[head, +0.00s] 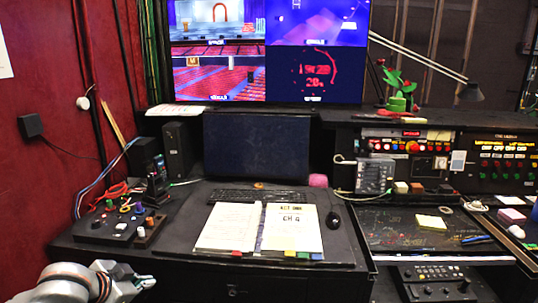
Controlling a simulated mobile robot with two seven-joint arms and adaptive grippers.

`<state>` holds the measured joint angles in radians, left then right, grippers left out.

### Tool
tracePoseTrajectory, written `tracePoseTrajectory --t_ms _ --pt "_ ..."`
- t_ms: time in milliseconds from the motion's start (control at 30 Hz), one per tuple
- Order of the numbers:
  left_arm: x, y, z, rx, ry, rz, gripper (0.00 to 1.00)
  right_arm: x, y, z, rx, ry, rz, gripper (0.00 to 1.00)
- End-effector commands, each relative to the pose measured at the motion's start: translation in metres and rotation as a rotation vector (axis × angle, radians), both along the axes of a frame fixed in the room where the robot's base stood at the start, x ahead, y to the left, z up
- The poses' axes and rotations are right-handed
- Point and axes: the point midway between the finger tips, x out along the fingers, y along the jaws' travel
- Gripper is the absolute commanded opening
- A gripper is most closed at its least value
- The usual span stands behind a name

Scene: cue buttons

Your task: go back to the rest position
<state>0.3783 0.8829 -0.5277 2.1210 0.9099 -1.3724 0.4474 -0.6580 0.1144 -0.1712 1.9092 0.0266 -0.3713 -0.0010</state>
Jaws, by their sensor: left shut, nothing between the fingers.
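My left gripper (146,283) shows at the bottom left, in front of the desk's near left edge. It is shut and empty, and nothing touches it that I can see. A small dark control box (118,228) with several coloured knobs and buttons sits on the left of the desk, above and behind the gripper. A cue panel (405,147) with rows of lit red and coloured buttons stands at the back right. My right gripper is not in view.
An open script binder (260,228) lies mid-desk, with a keyboard (248,196) behind it and a mouse (333,220) beside it. A dark monitor (256,147) stands behind. A red wall (45,190) bounds the left.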

Motion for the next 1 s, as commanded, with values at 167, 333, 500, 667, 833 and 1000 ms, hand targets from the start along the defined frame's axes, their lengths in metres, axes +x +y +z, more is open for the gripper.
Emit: tracePoseTrajectory --t_ms 167,333,500,667,833,1000 --pt "-0.018 -0.042 -0.059 -0.129 -0.001 -0.01 0.0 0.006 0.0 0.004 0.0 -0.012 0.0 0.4" --pt "-0.051 -0.075 -0.123 -0.255 -0.017 0.022 0.0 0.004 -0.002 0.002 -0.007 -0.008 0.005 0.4" --pt "-0.102 -0.092 -0.184 -0.335 -0.032 0.093 0.0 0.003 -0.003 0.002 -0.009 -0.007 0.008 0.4" --pt "-0.165 -0.096 -0.236 -0.361 -0.037 0.175 0.0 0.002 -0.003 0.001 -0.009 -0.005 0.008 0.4" --pt "-0.222 -0.094 -0.269 -0.347 -0.036 0.235 0.0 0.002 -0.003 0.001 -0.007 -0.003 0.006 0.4" --pt "-0.246 -0.093 -0.28 -0.332 -0.037 0.255 0.0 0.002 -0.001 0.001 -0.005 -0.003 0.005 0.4"
